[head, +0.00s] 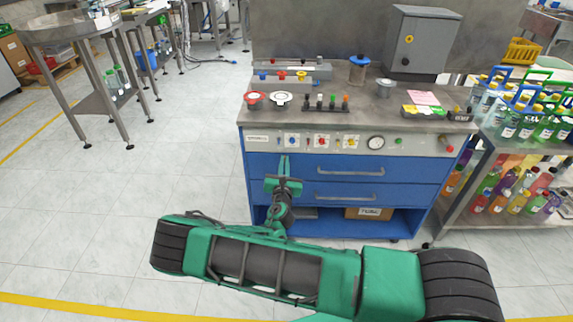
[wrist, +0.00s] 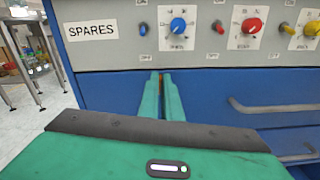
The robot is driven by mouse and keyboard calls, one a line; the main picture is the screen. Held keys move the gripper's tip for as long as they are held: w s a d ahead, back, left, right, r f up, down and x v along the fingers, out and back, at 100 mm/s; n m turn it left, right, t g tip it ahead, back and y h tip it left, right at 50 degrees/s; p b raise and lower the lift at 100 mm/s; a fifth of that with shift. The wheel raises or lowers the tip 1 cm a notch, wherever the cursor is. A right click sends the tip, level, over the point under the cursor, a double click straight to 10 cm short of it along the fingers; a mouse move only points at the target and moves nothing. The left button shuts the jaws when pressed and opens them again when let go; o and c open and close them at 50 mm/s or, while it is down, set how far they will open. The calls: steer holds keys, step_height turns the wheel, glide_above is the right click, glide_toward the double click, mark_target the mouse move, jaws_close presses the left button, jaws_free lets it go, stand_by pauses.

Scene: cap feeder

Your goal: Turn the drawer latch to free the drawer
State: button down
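The blue cabinet has an upper drawer (head: 395,165) with a grey bar handle (head: 350,171); its front (wrist: 215,88) also shows in the wrist view. My gripper (head: 284,158) is at the left part of that drawer front, just below the control panel. In the wrist view its two green fingers (wrist: 161,75) point forward with a narrow gap between them. A tiny orange-brown spot shows at the fingertips. I cannot tell whether it is the latch or whether the fingers touch it. No latch shows clearly elsewhere; the fingers may hide it.
The control panel (head: 330,142) above the drawer carries knobs, small toggles and a gauge (head: 376,142). A SPARES label (wrist: 91,30) is at its left. A lower drawer (head: 400,193) sits below. A bottle rack (head: 525,120) stands at the right. The floor left of the cabinet is clear.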

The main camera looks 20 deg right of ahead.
steer(key=m, duration=0.5)
steer(key=d+f+m, duration=0.1)
steer(key=m, duration=0.9)
steer(key=shift+s+d+f+m, duration=0.3)
steer(key=shift+m, duration=0.1)
stand_by(0.3)
steer(key=c, duration=2)
jaws_free()
steer(key=shift+a, duration=0.15)
steer(key=shift+a+r, duration=0.1)
